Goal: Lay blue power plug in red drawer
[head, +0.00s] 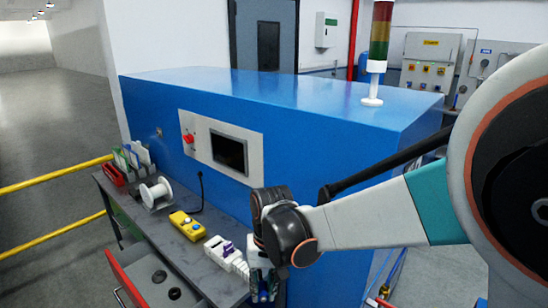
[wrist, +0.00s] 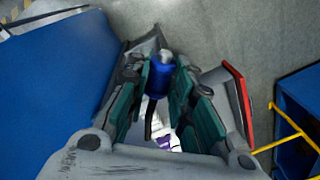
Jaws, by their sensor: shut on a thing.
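My gripper (wrist: 163,115) is shut on the blue power plug (wrist: 158,78), a blue cylinder with a grey tip between the green-lined fingers in the wrist view. In the head view my gripper (head: 262,285) is low at the right end of the grey bench, and the plug cannot be made out clearly there. The red drawer (head: 118,270) is pulled out below the bench, to the left of my gripper, with a few dark round things inside. Its red edge (wrist: 240,88) appears to show right of the fingers in the wrist view.
A white connector block with purple parts (head: 225,250) lies on the bench beside my gripper. A yellow control box (head: 187,226), a white spool (head: 155,193) and a rack of small bins are further left. The large blue machine (head: 190,110) stands behind. A yellow rail (head: 55,181) is at left.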

